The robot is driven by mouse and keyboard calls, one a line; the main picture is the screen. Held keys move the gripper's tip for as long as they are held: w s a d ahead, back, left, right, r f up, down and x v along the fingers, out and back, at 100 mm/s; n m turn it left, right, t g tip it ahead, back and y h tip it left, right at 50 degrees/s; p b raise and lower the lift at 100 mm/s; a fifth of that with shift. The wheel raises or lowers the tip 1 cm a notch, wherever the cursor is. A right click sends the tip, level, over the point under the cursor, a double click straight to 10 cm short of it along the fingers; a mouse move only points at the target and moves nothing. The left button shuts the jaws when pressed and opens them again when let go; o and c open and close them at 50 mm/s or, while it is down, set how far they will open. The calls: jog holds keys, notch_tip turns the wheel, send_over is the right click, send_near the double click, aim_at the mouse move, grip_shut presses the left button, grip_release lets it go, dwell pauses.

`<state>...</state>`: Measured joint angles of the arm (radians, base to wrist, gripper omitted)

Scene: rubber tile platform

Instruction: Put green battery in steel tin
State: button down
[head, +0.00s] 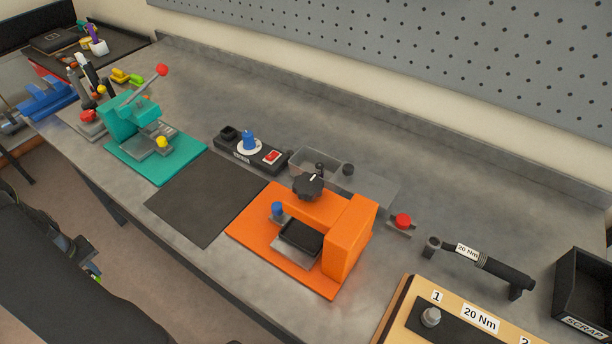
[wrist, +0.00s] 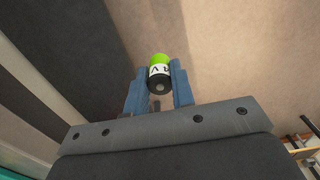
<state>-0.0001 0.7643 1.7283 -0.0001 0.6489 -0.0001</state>
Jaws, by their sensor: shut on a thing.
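The green battery (wrist: 159,68), with a white lettered band and a black end, is held between the two blue fingers of my gripper (wrist: 160,85) in the wrist view. The gripper is shut on it. In the head view my gripper is mostly hidden behind my dark arm at the lower left, off the bench's front edge, with only a small bit of it and of green showing. A grey, open rectangular container that looks like the steel tin (head: 316,162) stands on the bench behind the orange fixture, far to the right of my gripper. Its inside is partly hidden.
The orange fixture (head: 350,240) stands in front of the tin. A black box with a blue knob (head: 249,140) is left of it. A teal press (head: 122,116) stands farther left. The dark mat (head: 205,197) is bare. A torque wrench (head: 480,260) and scrap bin (head: 585,290) lie right.

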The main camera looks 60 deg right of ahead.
jog(key=shift+r, duration=0.1)
jog(key=w+d+r+m, duration=0.1)
jog(key=w+d+r, duration=0.3)
jog(key=r, duration=0.4)
jog(key=w+d+r+m, duration=0.25)
jog(key=d+r, duration=0.25)
jog(key=r, duration=0.3)
jog(key=s+d+r+n, duration=0.1)
jog(key=s+d, duration=0.1)
jog(key=d, duration=0.7)
jog(key=s+d+r+n, duration=0.1)
jog(key=s+d+n, duration=0.1)
jog(key=d, duration=0.7)
jog(key=s+d+r+n, duration=0.1)
jog(key=s+d+n, duration=0.3)
jog(key=s+d, duration=2.65)
jog(key=shift+m, duration=0.25)
jog(key=shift+s+a+f, duration=0.1)
jog(key=shift+a+f, duration=0.05)
jog(key=shift+f, duration=1.3)
jog(key=shift+s+a+f, duration=0.1)
jog(key=shift+a+f, duration=0.1)
jog(key=shift+f, duration=1.3)
jog(key=shift+s+a+f, duration=0.1)
jog(key=shift+a+f, duration=0.05)
jog(key=shift+f, duration=1.3)
